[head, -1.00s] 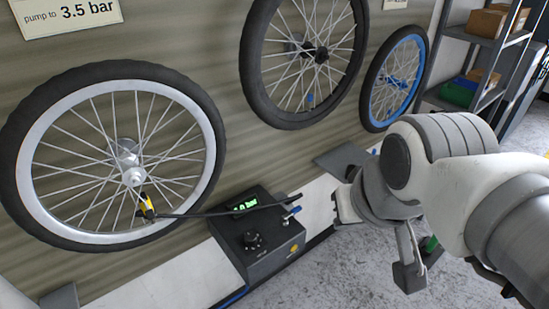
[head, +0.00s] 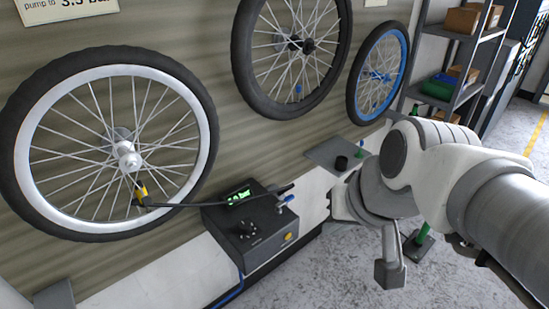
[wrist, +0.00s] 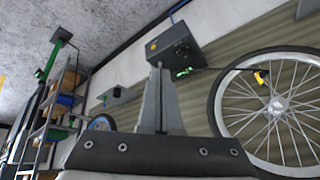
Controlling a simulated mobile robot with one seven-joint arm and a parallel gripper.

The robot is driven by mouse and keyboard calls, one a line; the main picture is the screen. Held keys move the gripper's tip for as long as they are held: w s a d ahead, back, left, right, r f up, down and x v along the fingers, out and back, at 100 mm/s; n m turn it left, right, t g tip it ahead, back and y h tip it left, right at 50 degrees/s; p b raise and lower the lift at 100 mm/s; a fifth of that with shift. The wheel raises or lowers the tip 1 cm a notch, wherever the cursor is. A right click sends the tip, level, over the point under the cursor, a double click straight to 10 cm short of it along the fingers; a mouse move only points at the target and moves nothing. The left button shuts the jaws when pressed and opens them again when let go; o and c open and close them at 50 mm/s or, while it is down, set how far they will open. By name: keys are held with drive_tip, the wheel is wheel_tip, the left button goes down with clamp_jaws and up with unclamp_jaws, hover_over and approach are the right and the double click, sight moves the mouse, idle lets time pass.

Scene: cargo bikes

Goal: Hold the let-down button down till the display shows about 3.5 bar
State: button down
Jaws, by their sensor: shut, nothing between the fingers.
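A black hose (head: 190,205) with a yellow-black head (head: 141,195) runs to the left wheel (head: 206,150). A black knob (head: 247,228) and a blue-ended lever (head: 284,200) are on the box. A grey shelf (head: 330,153) holds a black cup (head: 341,163).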

sight(288, 236)
drive_tip(key=w+d+f+m+t+b, duration=0.1)
drive_tip(key=w+f+m+b, duration=0.5)
drive_tip(key=f+b, duration=0.3)
drive_tip(key=w+d+f+m+t+y+b, duration=0.1)
drive_tip(key=w+f+m+b, duration=0.4)
drive_tip(key=f, duration=1.3)
drive_tip(key=w+d+f+m+t+y+b, duration=0.1)
drive_tip(key=w+d+f+m+b, duration=0.2)
drive_tip(key=f+b, duration=1)
drive_tip(key=w+f+m, duration=0.1)
drive_tip(key=w+m, duration=0.2)
drive_tip(key=w, duration=0.2)
drive_tip(key=shift+w+m, duration=0.3)
drive_tip(key=shift+w, duration=0.1)
drive_tip(key=w+a, duration=0.5)
drive_tip(key=w, duration=0.2)
drive_tip(key=shift+w+a+f, duration=0.1)
drive_tip(key=shift+w+a, duration=0.05)
drive_tip(key=shift+a, duration=0.05)
drive_tip(key=shift+w+a, duration=0.15)
drive_tip(key=shift+w, duration=0.1)
